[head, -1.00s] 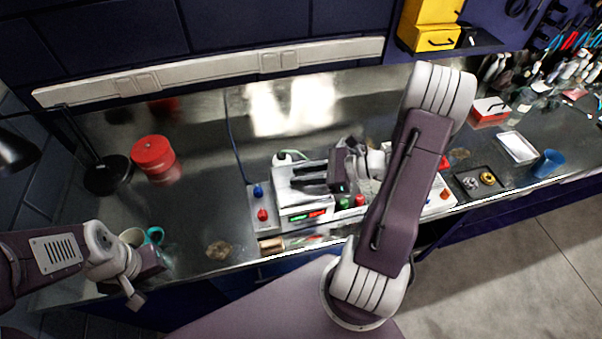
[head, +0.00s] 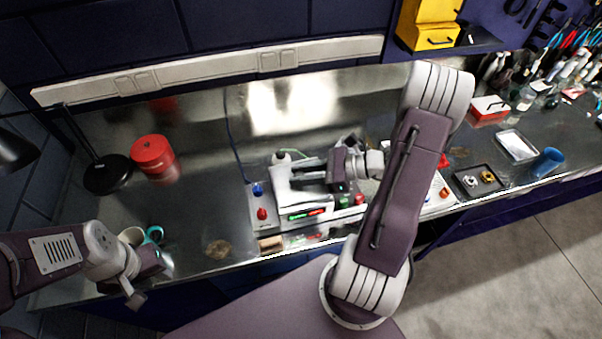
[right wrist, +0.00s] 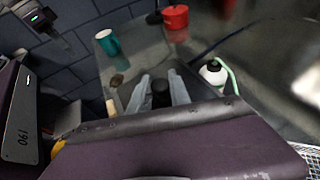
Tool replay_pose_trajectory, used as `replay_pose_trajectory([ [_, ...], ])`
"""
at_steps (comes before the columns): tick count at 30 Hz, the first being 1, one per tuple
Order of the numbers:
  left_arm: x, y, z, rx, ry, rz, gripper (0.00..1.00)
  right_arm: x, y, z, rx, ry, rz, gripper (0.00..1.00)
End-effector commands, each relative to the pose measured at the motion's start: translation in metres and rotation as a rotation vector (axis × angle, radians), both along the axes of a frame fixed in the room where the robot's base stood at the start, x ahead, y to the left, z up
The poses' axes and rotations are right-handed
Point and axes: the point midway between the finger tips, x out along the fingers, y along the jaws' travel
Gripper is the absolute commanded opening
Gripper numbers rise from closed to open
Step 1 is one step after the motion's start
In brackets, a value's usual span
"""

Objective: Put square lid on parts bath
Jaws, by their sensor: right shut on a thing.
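The parts bath (head: 311,214) is the pale box with lit green and red displays, at the middle of the bench front. My right gripper (head: 312,174) is over its top, with its fingers pointing left. In the right wrist view the fingers (right wrist: 160,92) are shut on a black knob (right wrist: 160,98), which looks like the handle of the square lid. The lid's plate is mostly hidden by my gripper, and I cannot tell whether it touches the bath rim. My left gripper (head: 134,290) hangs at the bench's front left edge, its jaws unclear.
A white bottle (right wrist: 213,72) with a green tube stands close by the bath. A red tin (head: 153,157), a lamp base (head: 107,174) and a teal cup (head: 153,235) are at the left. A tray with small parts (head: 462,181) lies right. The bench between tin and bath is mostly clear.

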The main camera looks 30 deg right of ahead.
Motion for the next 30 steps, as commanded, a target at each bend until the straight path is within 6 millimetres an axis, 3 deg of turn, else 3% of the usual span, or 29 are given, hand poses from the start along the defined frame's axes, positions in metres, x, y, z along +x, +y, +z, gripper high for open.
replay_pose_trajectory([
  [14, 0.000, 0.000, -0.006, 0.000, 0.000, 0.000, 0.30, 0.000, 0.000, -0.008, 0.000, 0.000, 0.000, 0.00],
  [15, 0.000, 0.000, -0.005, 0.000, 0.000, 0.000, 0.30, 0.000, 0.000, -0.007, 0.000, 0.000, 0.000, 0.35],
  [17, 0.000, 0.000, -0.005, 0.000, 0.000, 0.000, 0.30, 0.000, 0.000, -0.007, 0.000, 0.000, 0.000, 0.49],
  [26, 0.000, 0.000, -0.005, 0.000, 0.000, 0.000, 0.30, 0.000, -0.001, -0.007, 0.000, 0.000, -0.001, 0.49],
  [30, 0.000, 0.000, -0.008, 0.000, 0.000, 0.000, 0.30, -0.009, -0.015, -0.001, -0.003, -0.002, -0.006, 0.49],
])
